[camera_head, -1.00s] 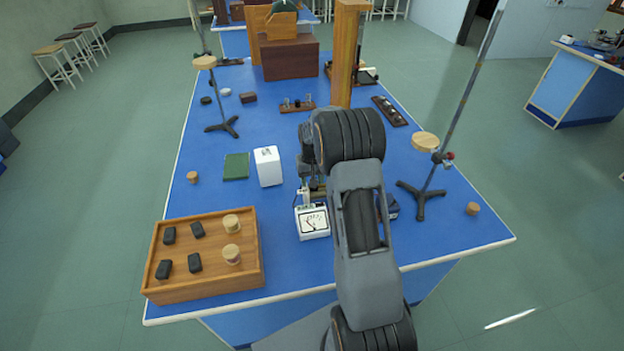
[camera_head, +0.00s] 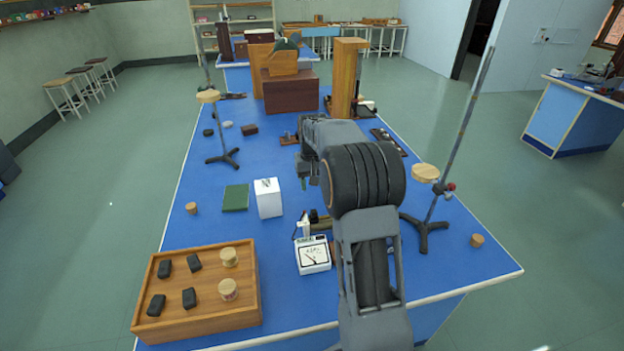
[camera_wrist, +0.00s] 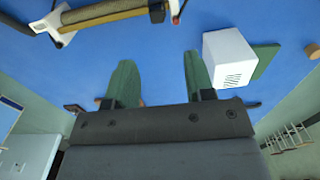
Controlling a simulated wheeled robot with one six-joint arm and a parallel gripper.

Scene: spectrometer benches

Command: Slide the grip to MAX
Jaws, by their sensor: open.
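A rheostat shows at the top left of the wrist view, with a tan wound coil (camera_wrist: 105,14), white end brackets and a dark block on it that may be the grip (camera_wrist: 157,10). In the head view only the rheostat's white left end (camera_head: 304,227) and nearby parts show behind the meter; my arm hides the rest. No MAX mark is legible. My gripper (camera_wrist: 160,80) is open and empty, its two green fingers apart over the blue bench. In the head view my gripper (camera_head: 303,183) is beyond the rheostat, clear of it.
A white analog meter (camera_head: 313,256) stands in front of the rheostat. A white box (camera_head: 268,198) and green book (camera_head: 236,198) lie to its left. A wooden tray (camera_head: 200,318) sits at front left. Tall stands rise at left (camera_head: 222,153) and right (camera_head: 425,230).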

